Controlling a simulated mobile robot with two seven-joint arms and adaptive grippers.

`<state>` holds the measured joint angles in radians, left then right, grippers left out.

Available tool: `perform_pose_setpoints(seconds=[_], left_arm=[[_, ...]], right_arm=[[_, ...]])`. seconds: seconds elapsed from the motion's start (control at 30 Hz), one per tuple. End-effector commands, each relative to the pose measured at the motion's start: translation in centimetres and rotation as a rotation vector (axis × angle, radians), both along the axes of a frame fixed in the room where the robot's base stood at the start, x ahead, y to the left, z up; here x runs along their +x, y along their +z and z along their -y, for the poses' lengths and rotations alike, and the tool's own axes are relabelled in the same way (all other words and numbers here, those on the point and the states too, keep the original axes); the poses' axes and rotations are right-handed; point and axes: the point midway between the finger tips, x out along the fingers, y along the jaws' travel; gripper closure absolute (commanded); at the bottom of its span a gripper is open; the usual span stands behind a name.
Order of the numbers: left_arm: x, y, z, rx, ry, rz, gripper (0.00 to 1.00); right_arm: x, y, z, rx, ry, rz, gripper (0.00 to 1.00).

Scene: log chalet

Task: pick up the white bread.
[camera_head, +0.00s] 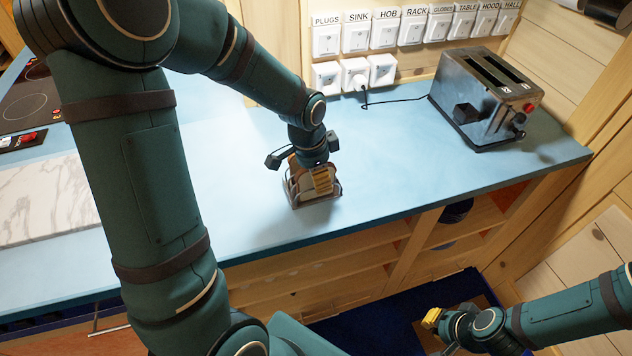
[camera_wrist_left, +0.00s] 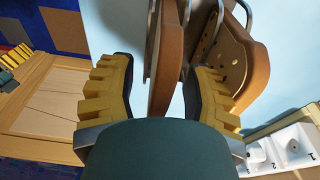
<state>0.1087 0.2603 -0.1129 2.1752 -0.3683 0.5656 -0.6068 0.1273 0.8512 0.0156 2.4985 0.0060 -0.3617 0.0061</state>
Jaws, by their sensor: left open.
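A small metal rack (camera_head: 316,203) with bread slices (camera_head: 303,178) stands on the blue counter. My left gripper (camera_head: 318,180) is down over the rack, and its wrist hides part of the slices. In the left wrist view, the open yellow fingers (camera_wrist_left: 160,95) sit on either side of a slice seen edge-on (camera_wrist_left: 163,60). I see a gap between this slice and each finger. A second slice with dark specks (camera_wrist_left: 242,65) is to the right, outside the right finger. I cannot tell from its brown edge whether the slice between the fingers is the white bread. My right gripper (camera_head: 437,322) is low, away from the counter.
A steel toaster (camera_head: 482,98) stands at the right end of the counter, its cord running to a wall socket (camera_head: 355,75). Labelled switches line the wall. A marble board (camera_head: 45,200) and a hob (camera_head: 30,100) are at the left. The counter around the rack is clear.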

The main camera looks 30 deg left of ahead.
Motion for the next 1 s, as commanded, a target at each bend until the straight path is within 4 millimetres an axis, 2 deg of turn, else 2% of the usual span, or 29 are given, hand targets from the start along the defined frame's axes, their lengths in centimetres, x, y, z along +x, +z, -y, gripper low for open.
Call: perform_pose_setpoints(seconds=[1.0], left_arm=[[0.00,-0.56,0.02,0.000,0.001,0.000,0.51]], right_arm=[[0.01,-0.39,0.01,0.000,0.000,0.000,1.00]])
